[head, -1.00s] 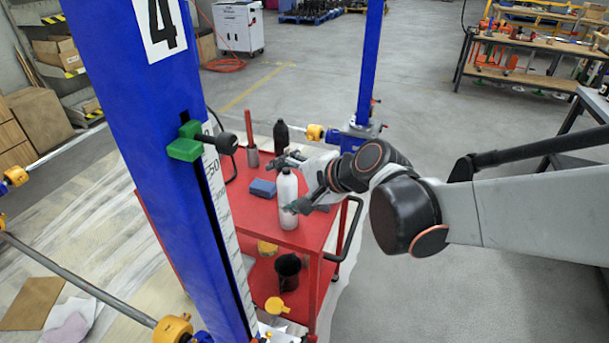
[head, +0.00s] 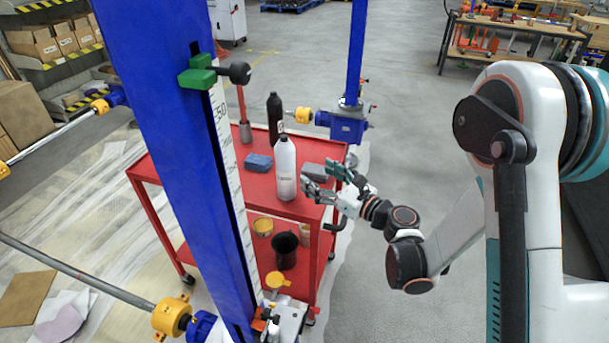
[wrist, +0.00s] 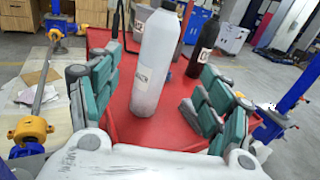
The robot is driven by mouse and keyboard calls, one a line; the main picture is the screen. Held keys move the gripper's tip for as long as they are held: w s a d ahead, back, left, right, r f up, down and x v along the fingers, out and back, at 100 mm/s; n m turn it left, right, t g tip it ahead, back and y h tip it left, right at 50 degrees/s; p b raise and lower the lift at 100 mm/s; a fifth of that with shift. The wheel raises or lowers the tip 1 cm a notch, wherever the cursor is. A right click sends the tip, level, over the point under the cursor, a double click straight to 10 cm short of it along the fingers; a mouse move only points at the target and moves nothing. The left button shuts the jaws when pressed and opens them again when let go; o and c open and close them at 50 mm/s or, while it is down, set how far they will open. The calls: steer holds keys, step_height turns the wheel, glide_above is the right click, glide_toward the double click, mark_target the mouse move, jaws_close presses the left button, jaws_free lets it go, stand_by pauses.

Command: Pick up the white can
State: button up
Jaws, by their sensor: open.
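The white can (head: 285,170) is a tall bottle-like container standing upright on the red cart (head: 262,198). In the wrist view the white can (wrist: 156,65) stands ahead of my gripper (wrist: 160,105), between the lines of its two open fingers. In the head view my gripper (head: 324,180) is just right of the can, with its fingers pointing at it. The fingers are spread and hold nothing. Whether a fingertip touches the can cannot be told.
A black bottle (head: 274,117) stands behind the can. A blue post (head: 170,150) rises in front at the left. Yellow items and a dark jug (head: 284,250) sit on the lower shelf.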

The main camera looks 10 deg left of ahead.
mark_target(292, 160)
steer(key=p+x, duration=0.6)
steer(key=x, duration=0.1)
steer(key=shift+w+a+p, duration=0.25)
steer(key=shift+a+p, duration=0.1)
steer(key=shift+w+a, duration=0.15)
steer(key=shift+a, duration=0.2)
steer(key=b+x, duration=0.1)
steer(key=x, duration=0.4)
steer(key=shift+b, duration=0.3)
steer(key=shift+r, duration=0.1)
jaws_close()
